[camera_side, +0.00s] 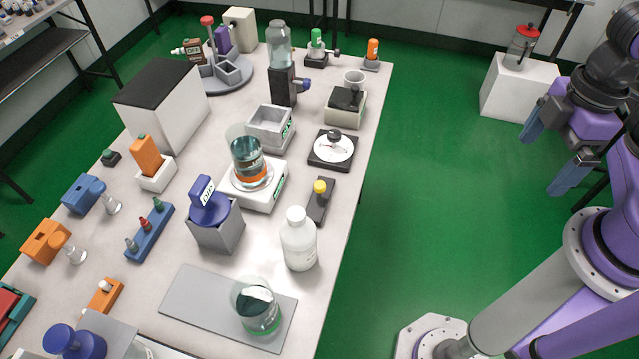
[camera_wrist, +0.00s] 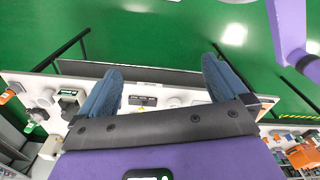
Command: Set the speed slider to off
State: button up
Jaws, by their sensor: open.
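A narrow dark block with a yellow knob (camera_side: 319,187), which looks like a slider, lies near the right edge of the bench, beside the white bottle. An orange block with a pale knob (camera_side: 106,292) lies at the front left; I cannot tell for sure which is the speed slider, and no off mark is readable. My gripper (camera_side: 543,162) is open and empty, high over the green floor to the right of the bench, far from both. In the wrist view its two blue fingers (camera_wrist: 163,66) are spread apart with nothing between them.
The bench (camera_side: 345,215) is crowded. A white bottle (camera_side: 298,240) and a round dial device (camera_side: 332,149) stand near the yellow knob. A beaker on a scale (camera_side: 249,165) is to its left, and a green-liquid beaker (camera_side: 257,308) is in front. The floor between bench and arm is clear.

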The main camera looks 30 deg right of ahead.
jog(key=c, duration=0.5)
jog(key=w+a+m, duration=0.1)
jog(key=w+a, duration=0.2)
jog(key=w+a+r+m, duration=0.1)
jog(key=w+a, duration=0.2)
jog(key=w+a+r+m+g, duration=0.1)
jog(key=w+a, duration=0.2)
jog(key=shift+h, duration=0.3)
jog(key=c, duration=0.4)
jog(key=shift+o, duration=0.2)
jog(key=m+g, duration=0.2)
jog(key=m, duration=0.4)
send_over(319, 184)
jog(key=d, duration=0.2)
jog(key=w+x, duration=0.1)
jog(key=x, duration=0.3)
jog(key=w+a+f+m+g, duration=0.2)
jog(key=w+f+m, duration=0.2)
jog(key=w+f, duration=0.25)
jog(key=x, duration=1.6)
jog(key=shift+w+a+f, duration=0.1)
jog(key=shift+w+f, duration=0.1)
jog(key=shift+w, duration=0.15)
jog(key=shift+c, duration=0.3)
grip_shut()
